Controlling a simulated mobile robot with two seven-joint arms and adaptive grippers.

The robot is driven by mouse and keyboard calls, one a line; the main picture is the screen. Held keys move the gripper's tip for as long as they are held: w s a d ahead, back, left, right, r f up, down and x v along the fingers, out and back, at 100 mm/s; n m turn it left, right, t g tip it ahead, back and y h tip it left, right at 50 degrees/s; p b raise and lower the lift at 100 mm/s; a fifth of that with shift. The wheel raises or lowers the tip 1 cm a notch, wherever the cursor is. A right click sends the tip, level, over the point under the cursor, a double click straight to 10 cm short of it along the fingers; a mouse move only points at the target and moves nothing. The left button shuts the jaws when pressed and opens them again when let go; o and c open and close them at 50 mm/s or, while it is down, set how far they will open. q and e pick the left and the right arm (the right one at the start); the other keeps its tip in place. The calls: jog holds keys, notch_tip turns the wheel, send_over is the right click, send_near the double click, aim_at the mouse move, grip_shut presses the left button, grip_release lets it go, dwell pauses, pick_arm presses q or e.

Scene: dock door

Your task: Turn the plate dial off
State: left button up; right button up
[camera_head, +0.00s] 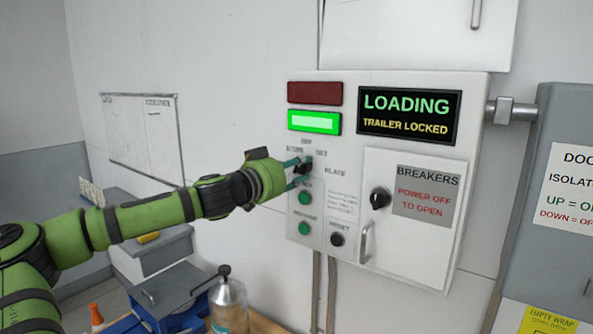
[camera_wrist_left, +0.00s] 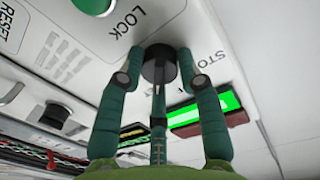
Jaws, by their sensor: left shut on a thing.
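The plate dial (camera_head: 307,167) is a black round knob on the white control panel (camera_head: 470,120), beside the word PLATE. Small labels sit around it, partly hidden by my gripper. My left gripper (camera_head: 297,172) reaches in from the left with its teal fingers on the dial. In the left wrist view the dial (camera_wrist_left: 158,65) sits between the fingertips, and the gripper is shut on it. The words LOCK and STO show on either side there. I cannot tell which label the dial points to. My right gripper is not in view.
A green lamp (camera_head: 314,122) is lit below a dark red one (camera_head: 315,93). The display (camera_head: 408,116) reads LOADING, TRAILER LOCKED. Green buttons (camera_head: 304,198) and a black RESET knob (camera_head: 337,239) sit close below the dial. The breaker door (camera_head: 415,245) has its own black knob (camera_head: 380,198).

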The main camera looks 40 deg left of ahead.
pick_arm(q)
jog(key=n+b, duration=0.4)
jog(key=n, duration=0.1)
jog(key=shift+s+r+n+t, duration=0.1)
jog(key=shift+r+n+t, duration=0.05)
jog(key=shift+n+t, duration=0.2)
jog(key=shift+r+n+b, duration=0.1)
jog(key=shift+n+b, duration=0.75)
jog(key=shift+n, duration=0.8)
jog(key=shift+a+r, duration=0.1)
jog(key=o, duration=1.1)
jog(key=shift+o, duration=0.2)
jog(key=shift+f, duration=0.2)
